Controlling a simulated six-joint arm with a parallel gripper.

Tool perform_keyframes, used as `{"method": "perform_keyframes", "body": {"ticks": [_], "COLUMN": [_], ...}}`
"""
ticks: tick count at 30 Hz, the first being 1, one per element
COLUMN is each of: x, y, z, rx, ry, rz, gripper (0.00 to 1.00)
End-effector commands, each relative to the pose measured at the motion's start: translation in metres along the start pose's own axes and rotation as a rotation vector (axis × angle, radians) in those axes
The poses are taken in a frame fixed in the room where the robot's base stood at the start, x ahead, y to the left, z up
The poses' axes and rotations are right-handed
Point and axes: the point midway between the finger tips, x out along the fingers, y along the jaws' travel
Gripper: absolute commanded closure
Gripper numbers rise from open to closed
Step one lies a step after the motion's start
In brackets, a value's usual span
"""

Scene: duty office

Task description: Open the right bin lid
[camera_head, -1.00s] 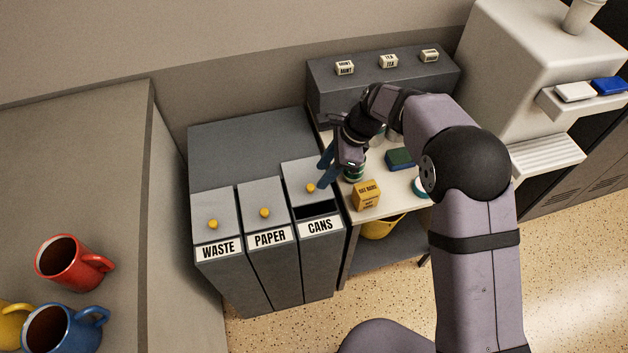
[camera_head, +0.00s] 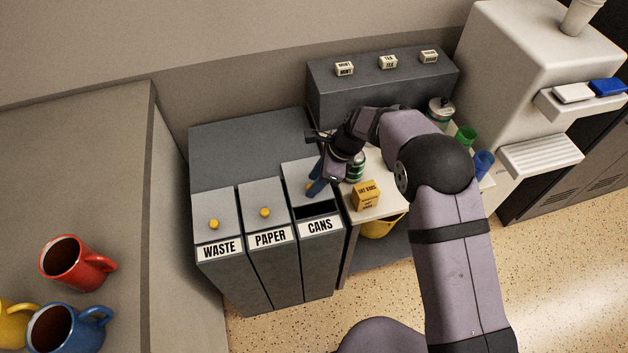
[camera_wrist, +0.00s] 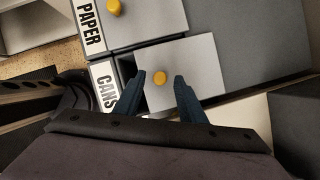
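The right bin (camera_head: 320,228), labelled CANS, stands at the right end of a row of three grey bins. Its light grey lid (camera_head: 298,172) is slid back a little, with a dark gap at the front edge. A yellow knob (camera_wrist: 159,78) sits on this lid; in the head view it is mostly hidden by my gripper (camera_head: 314,190). In the wrist view my gripper (camera_wrist: 154,92) is open, its two blue fingers on either side of the knob with space between. I cannot tell whether the fingers touch the lid.
The WASTE bin (camera_head: 222,270) and PAPER bin (camera_head: 272,262) stand to the left, lids shut. Right of the bins is a table with a yellow box (camera_head: 366,195) and a green can (camera_head: 357,166) close to my arm. Mugs (camera_head: 76,262) are on the left counter.

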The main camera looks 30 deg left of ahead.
Motion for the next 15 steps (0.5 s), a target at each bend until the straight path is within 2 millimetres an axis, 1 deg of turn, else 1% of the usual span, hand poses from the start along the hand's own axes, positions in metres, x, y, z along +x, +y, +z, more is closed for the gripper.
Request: {"method": "perform_keyframes", "body": {"ticks": [4, 12, 14, 15], "x": [0.0067, 0.0077, 0.0076, 0.0076], "y": [0.0002, 0.0000, 0.0000, 0.0000], "z": [0.0000, -0.0001, -0.0002, -0.0002], "rx": [0.000, 0.000, 0.000, 0.000], "ry": [0.000, 0.000, 0.000, 0.000], "rz": [0.000, 0.000, 0.000, 0.000], "gripper": [0.63, 0.63, 0.78, 0.87]}}
